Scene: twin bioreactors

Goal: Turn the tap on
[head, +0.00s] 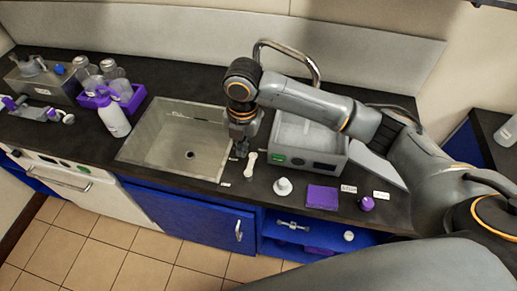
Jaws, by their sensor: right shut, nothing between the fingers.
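The tap's curved chrome spout (291,49) arches up at the back of the counter, behind my right arm. Its base and any handle are hidden behind the arm and a grey box. The sink (150,143) is a steel basin to the left, with a dark drain; no water shows in it. My right gripper (239,155) is shut and empty, pointing down by the sink's right edge. A small white elongated piece (250,159) is just right of it; I cannot tell whether they touch. My left gripper is not in view.
A grey bench device (331,150) stands right of the gripper. In front are a white knob-like piece (283,187), a purple pad (322,197) and a purple knob (367,204). A white bottle (115,120) and purple rack (137,94) stand left of the sink.

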